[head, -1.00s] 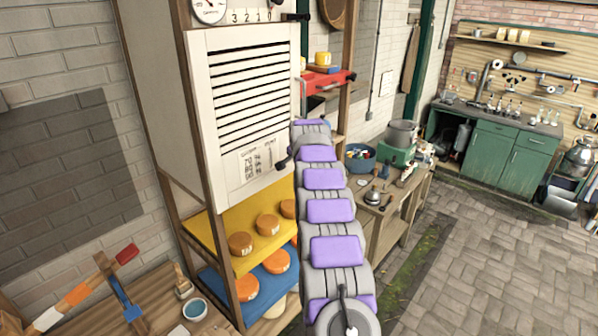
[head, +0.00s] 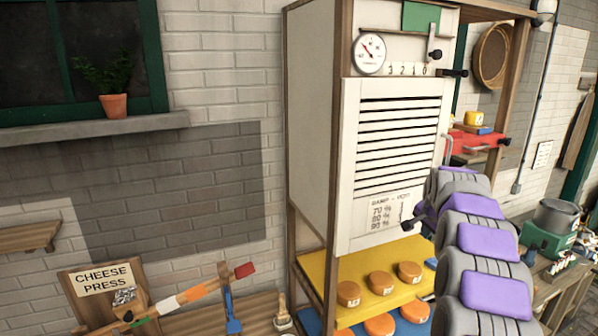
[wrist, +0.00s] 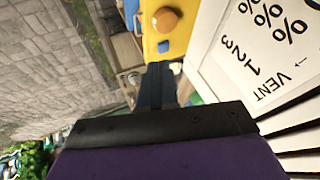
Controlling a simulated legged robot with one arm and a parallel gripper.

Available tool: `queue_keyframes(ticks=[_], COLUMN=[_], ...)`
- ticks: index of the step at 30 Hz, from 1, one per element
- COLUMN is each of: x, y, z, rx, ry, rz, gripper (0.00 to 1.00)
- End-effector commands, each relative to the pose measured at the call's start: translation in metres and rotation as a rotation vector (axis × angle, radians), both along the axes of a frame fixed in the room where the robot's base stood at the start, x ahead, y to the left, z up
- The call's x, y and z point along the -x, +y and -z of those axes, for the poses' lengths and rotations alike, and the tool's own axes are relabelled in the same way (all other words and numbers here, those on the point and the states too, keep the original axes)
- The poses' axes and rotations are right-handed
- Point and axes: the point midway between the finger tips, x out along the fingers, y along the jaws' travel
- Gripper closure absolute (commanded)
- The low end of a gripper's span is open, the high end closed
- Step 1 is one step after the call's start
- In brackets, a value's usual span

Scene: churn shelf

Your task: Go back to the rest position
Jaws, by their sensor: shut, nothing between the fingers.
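My gripper (wrist: 157,85) shows in the wrist view as two dark fingers lying together, with nothing between them. They lie over the scene near the yellow shelf (wrist: 178,50) and left of the white panel with the vent chart (wrist: 262,45). In the head view my grey and purple arm reaches up from the lower right towards the white louvred cabinet (head: 352,215). The arm's far end is near the chart (head: 392,212); a dark piece shows beside it, and I cannot tell whether it is my gripper. The fingertips are not clear there.
Round orange cheeses (head: 381,283) sit on the yellow shelf below the cabinet, with more on the blue shelf (head: 345,333). A dial gauge (head: 370,54) is above. A bench with the cheese press sign (head: 104,279) stands left. A red shelf (head: 470,143) is behind the arm.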

Motion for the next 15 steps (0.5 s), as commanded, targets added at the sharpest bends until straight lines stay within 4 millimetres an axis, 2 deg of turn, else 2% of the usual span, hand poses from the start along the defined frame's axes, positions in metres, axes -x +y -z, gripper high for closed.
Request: queue_keyframes(ticks=[1, 6, 11, 15], x=[0.013, 0.061, 0.115, 0.169], y=[0.018, 0.071, 0.114, 0.148], z=[0.008, 0.025, 0.045, 0.066], rx=[0.000, 0.009, 0.019, 0.024], ry=[0.025, 0.119, 0.207, 0.285], rz=[-0.042, -0.184, -0.316, -0.430], gripper=[1.00, 1.00, 1.00, 1.00])
